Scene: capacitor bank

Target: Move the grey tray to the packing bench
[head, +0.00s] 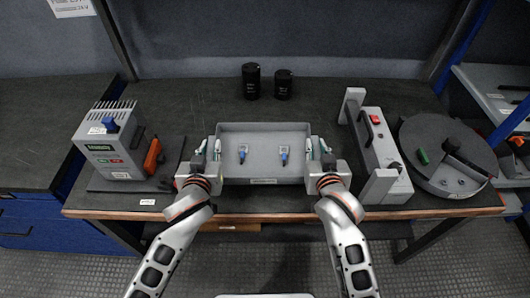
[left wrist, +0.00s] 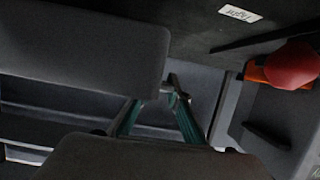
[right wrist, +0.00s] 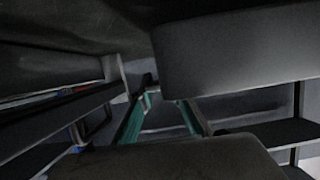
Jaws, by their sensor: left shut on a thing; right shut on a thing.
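The grey tray (head: 262,137) is at the front middle of the dark workbench in the head view, with two small blue-tipped items (head: 243,152) (head: 283,154) in it. My left gripper (head: 210,148) is shut on the tray's left side. My right gripper (head: 316,148) is shut on its right side. The green-lined fingers show in the left wrist view (left wrist: 160,118) and the right wrist view (right wrist: 162,118). I cannot tell whether the tray touches the bench top. I cannot tell which surface is the packing bench.
A grey device with a green label (head: 108,145) stands left of the tray. A grey frame with a red switch (head: 377,140) and a round grey plate (head: 447,152) stand right. Two black cylinders (head: 251,81) (head: 283,84) stand behind. A dark side bench (head: 45,130) is at left, shelves (head: 495,90) at right.

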